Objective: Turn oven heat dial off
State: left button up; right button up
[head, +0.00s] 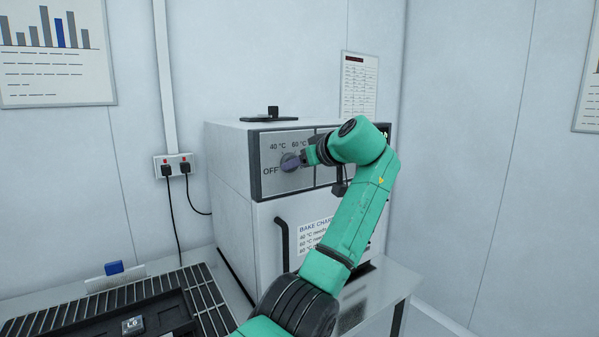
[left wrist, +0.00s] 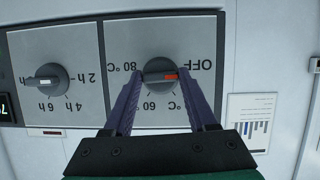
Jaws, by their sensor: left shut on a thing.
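The heat dial (head: 290,162) is a dark round knob on the oven's (head: 230,190) front panel, with OFF, 40 °C and 60 °C around it. In the left wrist view, which is upside down, the heat dial (left wrist: 160,84) has a red mark pointing nearly straight right, slightly below the OFF label; the 40 °C label is partly hidden. My left gripper (head: 300,160) reaches the dial from the right. In the left wrist view its purple fingers (left wrist: 160,82) are shut on the dial's grip bar, one on each side. My right gripper is not in view.
A timer dial (left wrist: 48,78) marked in hours sits beside the heat dial. The oven door has a dark handle (head: 283,245) and a bake chart (head: 314,233). A small black object (head: 272,114) sits on the oven top.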

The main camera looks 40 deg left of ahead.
pick_arm(q)
jog(key=shift+n+t+b, duration=0.6)
jog(key=shift+n, duration=0.2)
jog(key=o, duration=1.4)
jog(key=shift+c, duration=0.2)
jog(key=b+v, duration=0.3)
jog(key=v, duration=1.1)
jog(key=shift+s+r, duration=0.2)
jog(key=shift+r, duration=0.1)
